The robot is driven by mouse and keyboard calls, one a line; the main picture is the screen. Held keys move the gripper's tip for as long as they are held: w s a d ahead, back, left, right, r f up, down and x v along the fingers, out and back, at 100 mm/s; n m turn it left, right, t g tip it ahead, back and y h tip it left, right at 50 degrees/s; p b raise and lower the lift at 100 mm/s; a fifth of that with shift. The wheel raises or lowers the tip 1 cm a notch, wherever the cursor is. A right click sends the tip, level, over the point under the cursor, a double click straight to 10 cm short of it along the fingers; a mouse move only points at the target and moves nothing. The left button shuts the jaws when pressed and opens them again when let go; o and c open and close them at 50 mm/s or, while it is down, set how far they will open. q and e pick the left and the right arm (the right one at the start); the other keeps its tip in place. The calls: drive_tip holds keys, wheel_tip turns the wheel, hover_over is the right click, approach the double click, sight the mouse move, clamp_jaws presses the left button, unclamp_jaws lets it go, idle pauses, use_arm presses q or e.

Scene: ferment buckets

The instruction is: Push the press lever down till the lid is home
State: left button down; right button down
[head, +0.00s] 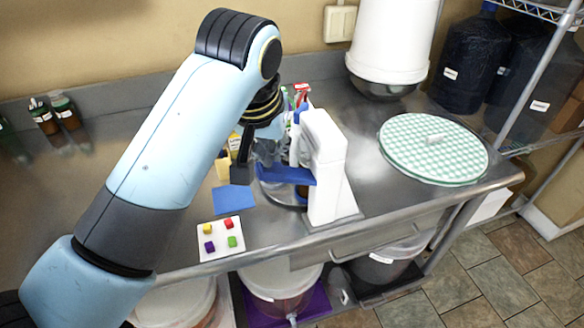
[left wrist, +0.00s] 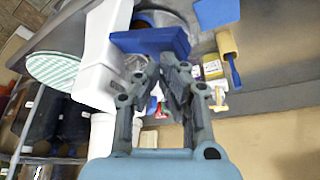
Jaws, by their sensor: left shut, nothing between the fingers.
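The press is a white upright column (head: 327,170) with a blue lever (head: 287,175) sticking out to its left. In the left wrist view the blue lever (left wrist: 150,41) lies just beyond my fingertips, beside the white press (left wrist: 98,62). My left gripper (head: 267,152) is shut and empty, close to the lever. It also shows in the left wrist view (left wrist: 166,62), its fingers together; I cannot tell whether they touch the lever. A brownish vessel under the lever is mostly hidden, and I cannot make out the lid or how it sits.
A blue cloth (head: 233,200) and a white tray with coloured cubes (head: 221,238) lie left of the press. Bottles stand behind it. A round green-patterned board (head: 433,148) and a white cylinder (head: 391,40) are to the right. The counter's left part is mostly clear.

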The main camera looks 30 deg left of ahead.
sight(273, 167)
use_arm(q)
drive_tip(key=shift+f+b, duration=0.35)
drive_tip(key=shift+f, duration=2.45)
